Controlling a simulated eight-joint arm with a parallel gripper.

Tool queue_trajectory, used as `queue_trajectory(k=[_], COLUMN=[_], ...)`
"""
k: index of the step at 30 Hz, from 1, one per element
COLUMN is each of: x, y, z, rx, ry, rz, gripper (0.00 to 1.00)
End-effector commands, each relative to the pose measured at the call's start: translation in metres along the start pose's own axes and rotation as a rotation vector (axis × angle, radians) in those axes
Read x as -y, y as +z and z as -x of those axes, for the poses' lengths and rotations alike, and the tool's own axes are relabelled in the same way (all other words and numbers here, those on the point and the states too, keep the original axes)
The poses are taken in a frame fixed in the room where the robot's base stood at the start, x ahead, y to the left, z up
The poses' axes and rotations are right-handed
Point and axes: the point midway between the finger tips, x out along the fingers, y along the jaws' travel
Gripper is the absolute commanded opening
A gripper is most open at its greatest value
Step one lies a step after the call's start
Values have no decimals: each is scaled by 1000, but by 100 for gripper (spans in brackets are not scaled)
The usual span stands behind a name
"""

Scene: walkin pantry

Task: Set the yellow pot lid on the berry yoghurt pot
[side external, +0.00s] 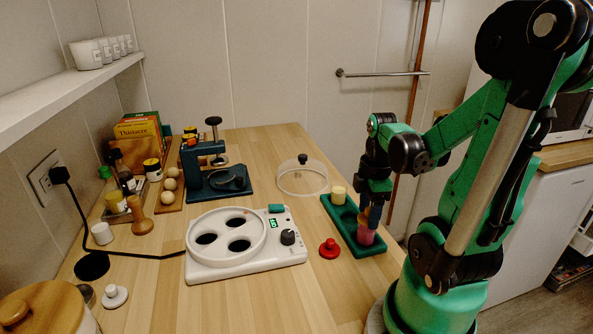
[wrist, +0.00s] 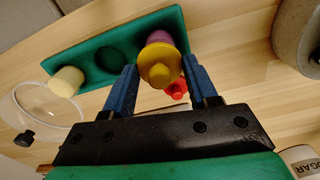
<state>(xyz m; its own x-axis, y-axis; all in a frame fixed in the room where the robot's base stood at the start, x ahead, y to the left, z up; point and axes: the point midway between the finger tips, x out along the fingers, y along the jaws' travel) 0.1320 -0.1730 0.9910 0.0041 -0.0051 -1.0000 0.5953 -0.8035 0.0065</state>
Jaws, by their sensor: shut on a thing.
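The yellow pot lid (wrist: 161,67) is a round disc with a raised knob, held between the blue fingers of my gripper (wrist: 159,66). The berry yoghurt pot (side external: 365,237) is pink-purple and stands upright in the near end of the green tray (side external: 376,250). In the wrist view the pot (wrist: 160,37) shows just beyond the lid, which overlaps its top; I cannot tell whether the lid is fully seated. In the side view my gripper (side external: 370,218) is low, right over the pot, and hides the lid.
A cream pot (side external: 338,194) stands in the tray's far end; its middle well is empty. A red knobbed lid (side external: 330,248) lies on the table left of the tray. A clear dome (side external: 302,178) and a white warmer with empty wells (side external: 206,266) stand farther left.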

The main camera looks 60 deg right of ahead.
Motion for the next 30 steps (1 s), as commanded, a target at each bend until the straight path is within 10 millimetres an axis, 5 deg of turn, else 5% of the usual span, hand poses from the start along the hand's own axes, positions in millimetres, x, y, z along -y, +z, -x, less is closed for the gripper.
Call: queue_trajectory(k=[12, 13, 17, 30], x=[0, 0, 0, 0], y=[0, 0, 0, 0], z=[-6, -7, -6, -6], rx=[0, 0, 0, 0], ry=[0, 0, 0, 0], rz=[0, 0, 0, 0], gripper=[4, 55, 89, 100])
